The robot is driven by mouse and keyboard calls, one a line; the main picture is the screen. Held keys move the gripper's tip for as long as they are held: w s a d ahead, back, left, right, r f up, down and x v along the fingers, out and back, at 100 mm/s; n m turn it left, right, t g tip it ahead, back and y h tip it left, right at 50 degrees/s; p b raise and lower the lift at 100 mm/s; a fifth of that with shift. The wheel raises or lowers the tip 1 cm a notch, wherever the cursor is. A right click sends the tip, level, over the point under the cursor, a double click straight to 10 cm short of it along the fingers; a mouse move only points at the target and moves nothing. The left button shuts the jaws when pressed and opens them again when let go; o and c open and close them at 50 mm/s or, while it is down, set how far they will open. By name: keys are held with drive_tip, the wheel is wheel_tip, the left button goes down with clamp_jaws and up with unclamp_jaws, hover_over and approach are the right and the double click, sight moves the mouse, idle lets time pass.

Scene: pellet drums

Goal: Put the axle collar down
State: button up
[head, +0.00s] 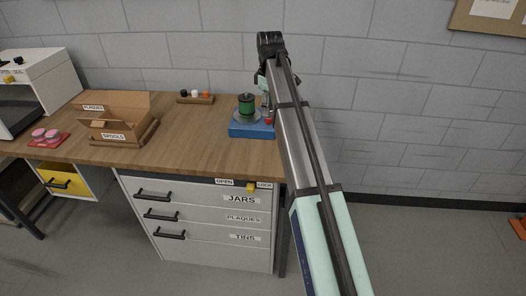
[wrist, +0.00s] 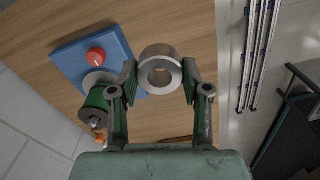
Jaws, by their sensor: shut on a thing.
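The axle collar is a thick grey metal ring (wrist: 160,60) with a round hole. My gripper (wrist: 160,80) is shut on it, one finger on each side. In the wrist view the collar shows against the wooden bench top, near the bench's edge; its height above the wood is unclear. In the head view my arm hides most of the gripper, at the right end of the bench, and I cannot make out the collar there.
A blue base (head: 250,130) with a red button (wrist: 95,55) and a green spool (head: 246,106) stands beside my gripper. An open cardboard box (head: 115,103) labelled SPOOLS, a red tray (head: 49,142) and a small wooden rack (head: 195,99) stand further left. The bench's middle (head: 190,135) is clear.

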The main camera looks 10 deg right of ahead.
sight(268, 154)
wheel_tip(268, 154, down, 18)
drive_tip(key=p, duration=0.4)
drive_tip(key=shift+f, duration=0.1)
drive_tip(key=shift+f, duration=0.1)
drive_tip(key=o, duration=1.2)
drive_tip(key=shift+c, duration=0.2)
wheel_tip(268, 154, up, 12)
drive_tip(key=b, duration=0.2)
drive_tip(key=shift+b, duration=0.35)
